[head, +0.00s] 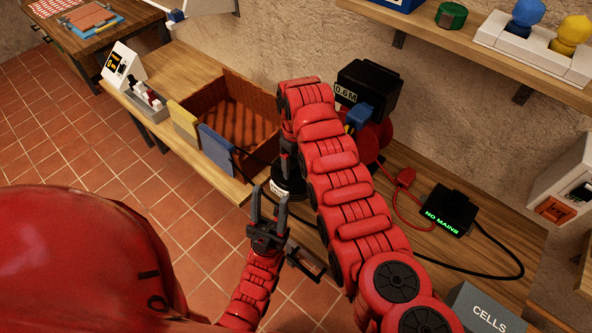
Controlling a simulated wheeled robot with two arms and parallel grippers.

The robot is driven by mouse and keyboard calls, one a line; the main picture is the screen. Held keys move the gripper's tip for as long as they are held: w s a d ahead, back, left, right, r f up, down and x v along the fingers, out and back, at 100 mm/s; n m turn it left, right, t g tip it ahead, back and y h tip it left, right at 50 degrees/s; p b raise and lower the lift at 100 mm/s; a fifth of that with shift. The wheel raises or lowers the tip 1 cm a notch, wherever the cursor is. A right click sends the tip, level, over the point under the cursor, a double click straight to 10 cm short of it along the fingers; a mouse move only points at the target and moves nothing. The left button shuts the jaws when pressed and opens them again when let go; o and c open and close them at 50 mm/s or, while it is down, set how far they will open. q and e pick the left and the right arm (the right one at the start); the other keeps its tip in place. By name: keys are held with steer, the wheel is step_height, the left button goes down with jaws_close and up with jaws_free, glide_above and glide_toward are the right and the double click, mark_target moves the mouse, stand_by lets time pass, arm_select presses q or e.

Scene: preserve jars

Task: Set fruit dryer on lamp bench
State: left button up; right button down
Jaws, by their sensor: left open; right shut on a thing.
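I cannot tell for certain which thing is the fruit dryer. My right arm reaches over the wooden bench (188,68), and its gripper (288,168) points down at the bench's front part. It is shut on a dark, rounded thing with a small pale label (279,188); the grip is partly hidden by the arm. My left gripper (269,197) is open and empty, just in front of and below that thing, near the bench's front edge. A black box marked 0.6M (368,86) stands behind my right arm, with a blue part (359,115) below it.
A brown open crate (243,91) sits left of my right arm, with yellow and blue panels at its front. A black NO MAINS box (450,210) with cables lies at right. A grey CELLS box (485,309) stands nearer. A wall shelf (440,42) overhangs the back.

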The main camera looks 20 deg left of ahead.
mark_target(296, 167)
steer(key=shift+f+p, duration=0.35)
steer(key=shift+f+b, duration=0.4)
steer(key=shift+f, duration=0.9)
steer(key=shift+f, duration=0.15)
jaws_free()
